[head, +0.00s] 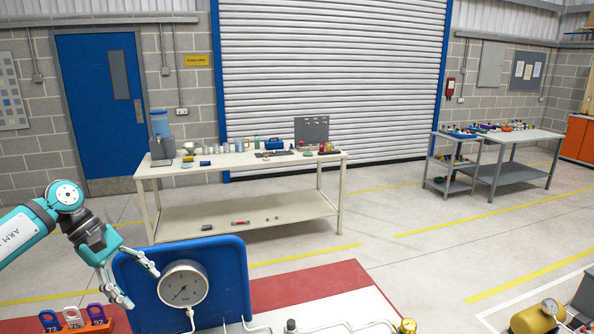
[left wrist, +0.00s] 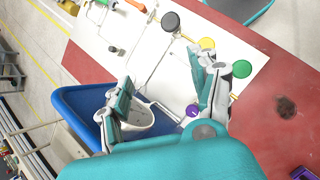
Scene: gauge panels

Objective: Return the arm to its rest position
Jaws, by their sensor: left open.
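My left gripper (head: 141,287) is open and empty, with its fingers apart. It hangs at the left edge of a blue panel (head: 229,268), left of a round white dial gauge (head: 183,284). In the left wrist view the two spread fingers of the left gripper (left wrist: 168,92) show above the board, with the blue panel (left wrist: 75,103) on the left. The teal left arm (head: 22,232) comes in from the left in the head view. My right gripper is in neither view.
An orange rack (head: 73,320) with numbered tags stands left of the panel. A white board (head: 345,309) with pipes lies right of the gauge, with a brass fitting (head: 408,326). A workbench (head: 240,163) stands behind. The floor between is clear.

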